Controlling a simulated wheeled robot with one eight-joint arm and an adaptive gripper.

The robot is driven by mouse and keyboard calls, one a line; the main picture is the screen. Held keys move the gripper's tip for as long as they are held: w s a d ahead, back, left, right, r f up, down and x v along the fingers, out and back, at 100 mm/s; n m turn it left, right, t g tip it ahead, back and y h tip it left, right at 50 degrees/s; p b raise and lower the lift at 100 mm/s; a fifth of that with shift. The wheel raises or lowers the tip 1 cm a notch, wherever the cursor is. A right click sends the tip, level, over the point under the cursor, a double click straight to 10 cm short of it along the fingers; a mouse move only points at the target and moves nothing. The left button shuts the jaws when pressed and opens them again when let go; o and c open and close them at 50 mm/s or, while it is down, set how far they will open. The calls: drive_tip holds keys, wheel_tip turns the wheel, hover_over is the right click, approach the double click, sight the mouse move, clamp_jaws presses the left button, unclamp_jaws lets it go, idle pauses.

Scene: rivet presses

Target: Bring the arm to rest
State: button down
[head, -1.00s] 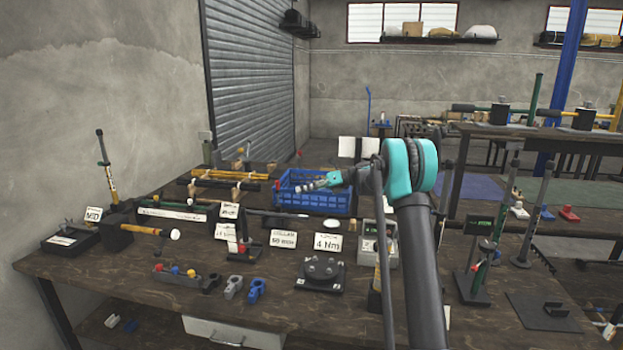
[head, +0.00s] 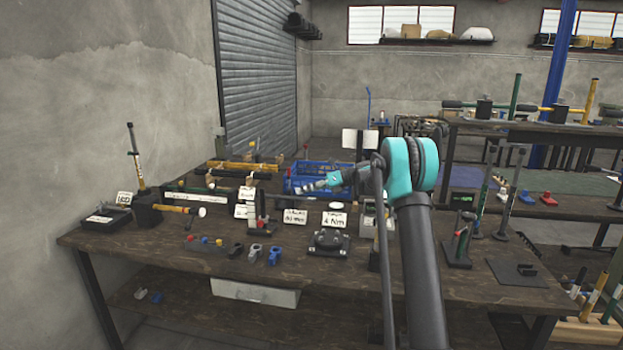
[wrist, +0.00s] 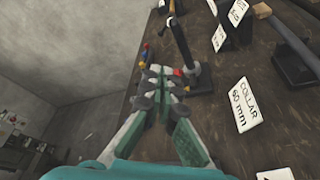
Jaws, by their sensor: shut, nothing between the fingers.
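My gripper (head: 308,188) shows in the head view at the end of my teal and dark arm, above the workbench (head: 170,258). Its fingers point left, in front of the blue crate (head: 300,171). In the wrist view my gripper (wrist: 160,82) has its fingers together with nothing held. The wrist view looks down on the bench, with a small press (wrist: 198,76) just beyond the fingertips.
A press (head: 262,212), a "4 Nm" card (head: 335,219), a black fixture (head: 329,242) and several small clamps stand on the bench. A hammer (head: 180,209) lies at the left. A green-handled press (head: 461,240) stands at the right. The floor at lower left is open.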

drive_tip(key=s+d+f+n+t+h, duration=0.1)
drive_tip(key=s+d+f+n+h, duration=0.4)
drive_tip(key=s, duration=1.1)
drive_tip(key=s+d+f+n+t+h, duration=0.2)
drive_tip(key=s+d+f+n+h, duration=0.3)
drive_tip(key=s+d+n, duration=0.5)
drive_tip(key=s+d+f+n+t+h, duration=0.1)
drive_tip(key=s+d+f+n+h, duration=0.3)
drive_tip(key=s, duration=1.8)
drive_tip(key=d+f+n, duration=0.3)
drive_tip(key=f+n, duration=0.1)
drive_tip(key=n, duration=0.2)
drive_tip(key=shift+d+n+h, duration=0.2)
drive_tip(key=shift+n+h, duration=0.1)
drive_tip(key=shift+h, duration=0.1)
drive_tip(key=c, duration=2.3)
unclamp_jaws()
